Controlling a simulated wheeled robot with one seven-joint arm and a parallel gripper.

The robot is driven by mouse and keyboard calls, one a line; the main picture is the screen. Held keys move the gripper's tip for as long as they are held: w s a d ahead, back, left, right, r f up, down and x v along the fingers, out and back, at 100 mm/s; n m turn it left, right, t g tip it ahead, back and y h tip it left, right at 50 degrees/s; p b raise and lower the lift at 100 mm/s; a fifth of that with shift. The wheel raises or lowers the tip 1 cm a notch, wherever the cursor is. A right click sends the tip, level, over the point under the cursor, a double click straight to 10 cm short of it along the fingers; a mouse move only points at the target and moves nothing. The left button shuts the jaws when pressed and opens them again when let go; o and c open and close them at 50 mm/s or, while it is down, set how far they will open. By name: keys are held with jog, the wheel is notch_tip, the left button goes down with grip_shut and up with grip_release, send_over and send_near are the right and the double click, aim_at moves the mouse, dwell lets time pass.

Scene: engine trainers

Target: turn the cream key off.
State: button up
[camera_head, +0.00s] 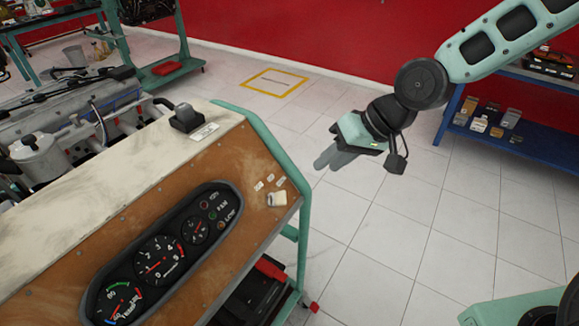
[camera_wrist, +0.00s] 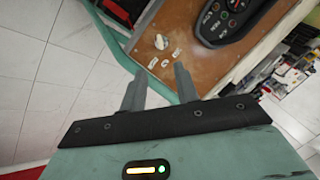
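The cream key (camera_head: 277,199) is a small pale block on the brown panel (camera_head: 225,200) of the engine trainer, right of the gauge cluster and near the panel's right edge. It also shows in the wrist view (camera_wrist: 162,42), beyond my fingertips. Its exact turn position is too small to read. My gripper (camera_head: 328,162) hangs in the air to the right of the panel, apart from the key. In the wrist view my gripper (camera_wrist: 159,69) has its two grey fingers spread with nothing between them.
The gauge cluster (camera_head: 165,258) and small white labels (camera_head: 270,178) lie beside the key. A green tubular frame (camera_head: 272,146) runs along the panel's edge. A black lever box (camera_head: 186,118) stands on the trainer's top.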

aim_at(285, 194)
jog(key=x, duration=0.5)
jog(key=b+x, duration=0.1)
jog(key=x, duration=0.5)
jog(key=w+b+x, duration=0.1)
jog(key=x, duration=0.5)
jog(key=shift+w+a+r, duration=0.1)
jog(key=shift+c, duration=0.3)
grip_shut()
